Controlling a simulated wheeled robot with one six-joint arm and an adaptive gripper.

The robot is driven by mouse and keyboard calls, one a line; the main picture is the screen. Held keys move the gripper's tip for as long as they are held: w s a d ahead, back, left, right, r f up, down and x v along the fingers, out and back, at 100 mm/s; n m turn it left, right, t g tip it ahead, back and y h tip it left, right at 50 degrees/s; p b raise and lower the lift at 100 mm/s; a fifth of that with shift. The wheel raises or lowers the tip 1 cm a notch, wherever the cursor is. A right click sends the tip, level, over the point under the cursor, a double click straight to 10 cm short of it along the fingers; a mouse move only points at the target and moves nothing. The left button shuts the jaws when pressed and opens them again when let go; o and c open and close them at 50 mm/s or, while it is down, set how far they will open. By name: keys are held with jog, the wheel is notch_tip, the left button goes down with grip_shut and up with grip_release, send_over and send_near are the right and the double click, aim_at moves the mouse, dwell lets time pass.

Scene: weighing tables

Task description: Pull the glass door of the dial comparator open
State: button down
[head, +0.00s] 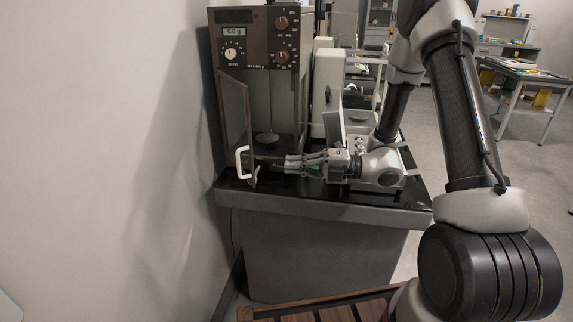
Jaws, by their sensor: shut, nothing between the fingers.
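The dial comparator (262,17) is a tall dark brown cabinet at the left of the dark bench top, with a lit readout and several knobs. Its framed glass door (234,108) stands swung out at an angle on the left side, so the front is partly open. A white handle (241,160) sits on the door's outer face, low down. My gripper (287,163) is shut and empty. It points left in front of the cabinet's lower part, to the right of the door's free edge. Whether its tips touch the door cannot be told.
A pale instrument (330,90) with a tilted panel stands right of the comparator, close behind my wrist. A plain wall (120,140) is close on the left. A slatted wooden surface (300,310) lies in front of the bench (310,250). Another table (530,70) stands far right.

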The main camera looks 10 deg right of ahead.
jog(key=x, duration=1.1)
jog(key=shift+a, duration=0.3)
jog(key=shift+a, duration=0.1)
